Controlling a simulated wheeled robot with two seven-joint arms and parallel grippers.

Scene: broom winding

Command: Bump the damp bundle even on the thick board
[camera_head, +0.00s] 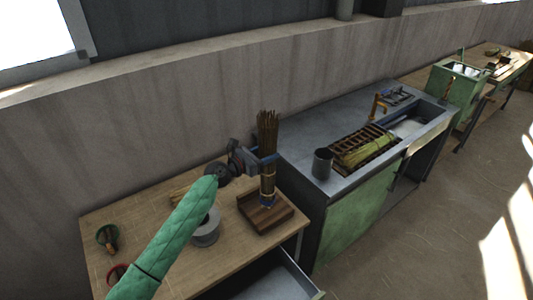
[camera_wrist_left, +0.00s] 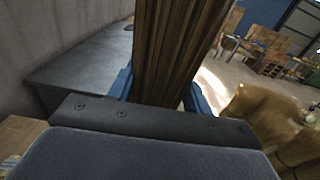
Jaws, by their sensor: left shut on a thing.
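The bundle (camera_head: 268,135) is a brown sheaf of thin stalks, standing about upright with a paler tied part lower down. Its lower end is over the thick wooden board (camera_head: 280,217) on the table; I cannot tell whether it touches. My left gripper (camera_head: 268,160) is shut around the bundle at mid-height. In the left wrist view the bundle (camera_wrist_left: 177,45) fills the middle between blue fingers, its ends out of frame. My right gripper is not in view.
The wooden table (camera_head: 135,213) holds a grey round container (camera_head: 205,230) and red and green rings at left. A metal counter (camera_head: 300,130) to the right bears a dark cup (camera_head: 322,163) and a slatted rack with yellow-green stalks (camera_head: 368,152). An open drawer (camera_head: 275,283) juts out in front.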

